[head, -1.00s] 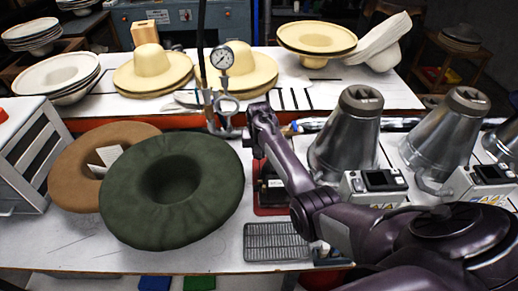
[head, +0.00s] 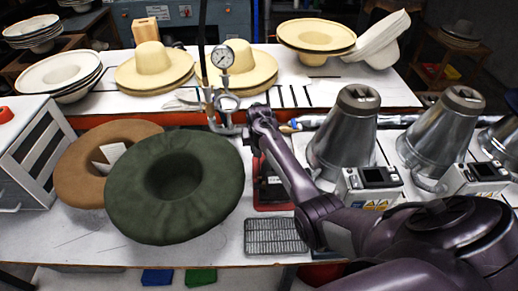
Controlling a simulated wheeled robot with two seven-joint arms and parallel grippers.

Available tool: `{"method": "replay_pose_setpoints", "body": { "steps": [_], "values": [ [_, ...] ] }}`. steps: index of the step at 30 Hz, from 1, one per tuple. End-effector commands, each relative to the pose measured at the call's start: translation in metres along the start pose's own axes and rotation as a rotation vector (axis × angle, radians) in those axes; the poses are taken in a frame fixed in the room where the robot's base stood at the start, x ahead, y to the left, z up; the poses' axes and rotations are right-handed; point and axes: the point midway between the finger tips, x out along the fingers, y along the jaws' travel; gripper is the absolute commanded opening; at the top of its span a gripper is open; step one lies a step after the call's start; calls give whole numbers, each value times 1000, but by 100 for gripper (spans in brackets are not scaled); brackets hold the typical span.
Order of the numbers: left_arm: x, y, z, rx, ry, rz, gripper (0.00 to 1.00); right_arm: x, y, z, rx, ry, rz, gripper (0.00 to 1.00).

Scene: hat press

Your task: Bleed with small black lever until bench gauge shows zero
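The bench gauge (head: 222,57) is a round white dial on a metal pipe stand at the back of the near bench. Its needle is too small to read with certainty. Metal pipework (head: 224,110) stands below it. My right arm reaches in from the right, and its gripper end (head: 256,120) is just right of the pipework, close to it; I cannot tell whether it touches. Its fingers are not clearly visible. The small black lever cannot be made out and may be hidden by the gripper. My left gripper is not in view.
A dark green hat (head: 175,227) and a brown hat (head: 78,170) lie left of my arm. Metal cones (head: 342,140) with control boxes stand right. A wire grate (head: 275,237) lies near the front edge. Pale hats (head: 153,66) fill the rear bench.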

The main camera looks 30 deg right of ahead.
Motion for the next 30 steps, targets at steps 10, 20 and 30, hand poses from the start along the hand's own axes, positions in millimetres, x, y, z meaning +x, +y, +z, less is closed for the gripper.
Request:
{"method": "replay_pose_setpoints", "body": {
  "steps": [10, 20, 30],
  "values": [
    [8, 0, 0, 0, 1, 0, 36, -48, 0, 1, 0, 4, 0, 28],
    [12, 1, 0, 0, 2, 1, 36, -74, 0, 1, 1, 1, 0, 28],
    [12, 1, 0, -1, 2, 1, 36, -74, 0, 0, 1, 1, 0, 28]
  ]
}}
